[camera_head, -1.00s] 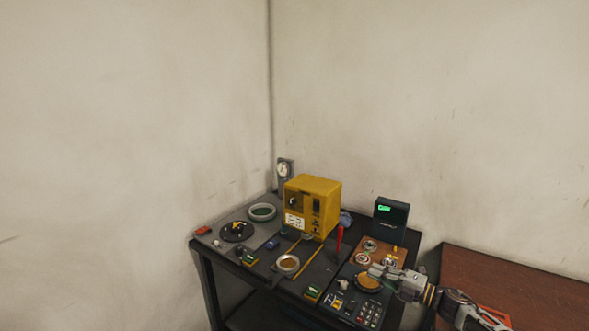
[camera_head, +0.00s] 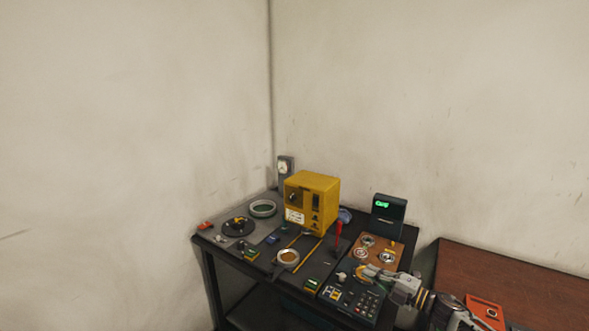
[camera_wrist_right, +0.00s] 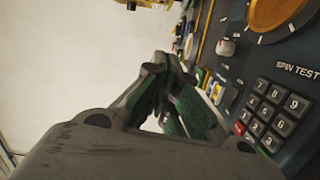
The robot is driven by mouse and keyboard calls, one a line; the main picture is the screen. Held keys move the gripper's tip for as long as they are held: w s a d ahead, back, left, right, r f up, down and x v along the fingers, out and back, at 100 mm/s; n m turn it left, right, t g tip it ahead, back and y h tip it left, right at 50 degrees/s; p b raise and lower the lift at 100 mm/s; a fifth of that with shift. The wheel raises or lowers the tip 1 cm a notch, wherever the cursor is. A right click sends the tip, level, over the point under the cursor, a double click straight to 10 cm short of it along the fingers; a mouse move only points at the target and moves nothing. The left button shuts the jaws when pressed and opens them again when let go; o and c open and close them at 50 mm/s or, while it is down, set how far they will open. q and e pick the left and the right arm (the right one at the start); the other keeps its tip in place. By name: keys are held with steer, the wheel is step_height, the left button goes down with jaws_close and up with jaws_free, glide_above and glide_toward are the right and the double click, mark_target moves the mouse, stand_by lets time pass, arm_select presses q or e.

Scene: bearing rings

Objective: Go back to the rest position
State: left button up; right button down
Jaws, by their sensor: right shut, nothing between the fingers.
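My right gripper (camera_head: 366,274) comes in from the lower right of the head view, over the dark keypad device at the table's right front. It is shut and nothing is between its fingers. Its closed fingers also show in the right wrist view (camera_wrist_right: 172,92), beside the device's keys (camera_wrist_right: 268,118) and the "SPIN TEST" label. A round golden disc (camera_wrist_right: 275,10) sits on the device's panel at the top right of that view. In the head view the gripper partly covers this disc. My left gripper is not in view.
The dark table (camera_head: 262,276) carries a yellow box (camera_head: 311,202), a ring with brown contents (camera_head: 288,258), a pale ring (camera_head: 262,208), a brown board with rings (camera_head: 386,247) and a green-lit display (camera_head: 388,215). A reddish-brown table (camera_head: 530,285) stands at the right.

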steer(key=s+a+f+m+t+h, duration=0.3)
steer(key=s+a+f+m+h, duration=0.25)
steer(key=m+h, duration=0.6)
steer(key=s+d+f+m+g+h, duration=0.15)
steer(key=s+m+g, duration=0.45)
steer(key=s, duration=0.9)
steer(key=s+d+f+m+g, duration=0.1)
steer(key=s+f+m+g, duration=0.35)
steer(key=s, duration=1.05)
step_height(320, 180, down, 31)
steer(key=s+d+m+g, duration=0.1)
steer(key=s+m+g, duration=0.1)
steer(key=s+d+f, duration=0.2)
steer(key=s+f, duration=0.8)
steer(key=s, duration=0.1)
steer(key=s+d+f+g, duration=0.1)
steer(key=s+d+f, duration=0.2)
steer(key=s+f, duration=0.7)
steer(key=shift+s+f+n+h, duration=0.25)
steer(key=shift+s+n+h, duration=0.05)
steer(key=shift+s, duration=0.45)
